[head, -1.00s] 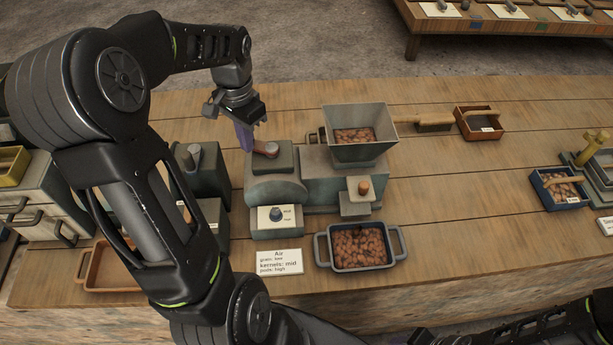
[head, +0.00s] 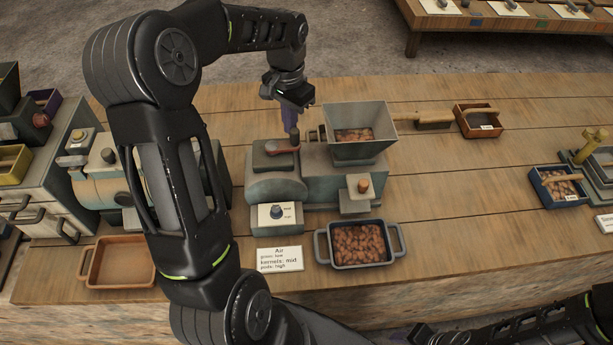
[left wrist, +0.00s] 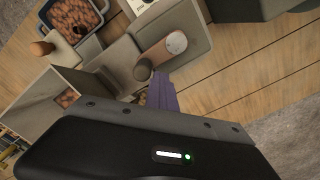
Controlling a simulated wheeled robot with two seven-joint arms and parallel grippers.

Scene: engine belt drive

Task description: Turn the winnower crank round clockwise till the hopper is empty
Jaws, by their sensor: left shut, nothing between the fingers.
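The winnower (head: 345,180) is a grey-green machine on the bench. Its square hopper (head: 372,150) has brown beans (head: 352,135) inside. The crank (head: 281,147), a reddish arm on the left block, points right. In the left wrist view the crank arm (left wrist: 163,50) ends in a dark round knob (left wrist: 143,70). My left gripper (head: 291,130) is shut and empty, its purple fingers upright at the knob end of the crank. In the left wrist view the fingers (left wrist: 162,92) are beside the knob; I cannot tell whether they touch.
An empty brown tray (head: 93,284) is at the left. A brush (head: 433,119) and small box (head: 467,131) lie behind right. Bench right of the winnower is largely clear.

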